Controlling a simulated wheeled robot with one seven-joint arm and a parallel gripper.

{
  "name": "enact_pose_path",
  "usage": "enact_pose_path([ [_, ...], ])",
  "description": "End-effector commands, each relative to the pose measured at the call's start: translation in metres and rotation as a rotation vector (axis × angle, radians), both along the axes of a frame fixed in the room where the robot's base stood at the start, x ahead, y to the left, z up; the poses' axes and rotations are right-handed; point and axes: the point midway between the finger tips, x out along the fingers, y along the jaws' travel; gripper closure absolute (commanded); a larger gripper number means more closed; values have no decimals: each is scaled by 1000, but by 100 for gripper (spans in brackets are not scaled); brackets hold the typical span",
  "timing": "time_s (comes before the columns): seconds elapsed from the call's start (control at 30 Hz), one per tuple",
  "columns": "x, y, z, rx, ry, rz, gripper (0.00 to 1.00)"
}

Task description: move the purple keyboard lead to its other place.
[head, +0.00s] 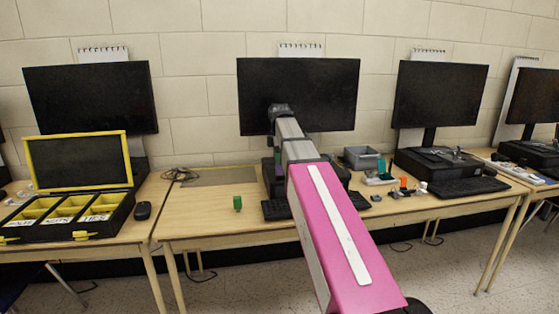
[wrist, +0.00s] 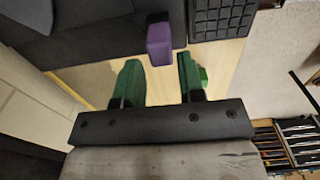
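The purple keyboard lead shows in the wrist view as a purple block-shaped plug (wrist: 160,42), against the edge of a black computer case (wrist: 95,42). I cannot tell whether it is plugged in. My gripper (wrist: 158,64) has its two green fingers apart, with the near end of the plug at the gap between the fingertips. Neither finger visibly touches it.
A black keyboard (wrist: 222,20) lies right of the plug. A small green block (head: 238,203) stands on the middle desk (head: 205,215), left of my arm. A grey bin (head: 361,157) and small parts lie to the right. A yellow-edged case (head: 75,205) stands open on the left desk.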

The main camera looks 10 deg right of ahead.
Motion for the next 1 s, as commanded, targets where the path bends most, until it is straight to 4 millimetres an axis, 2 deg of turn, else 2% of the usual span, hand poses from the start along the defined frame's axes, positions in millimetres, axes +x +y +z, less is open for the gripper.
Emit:
enact_pose_path([
  [0.1,0,0,0,0,0,0,64],
  [0.2,0,0,0,0,0,0,34],
  [0.5,0,0,1,0,0,0,34],
  [0.63,1,0,9,0,-2,0,34],
  [0.77,1,0,27,0,-2,0,34],
  [1.0,1,0,72,0,-2,0,34],
])
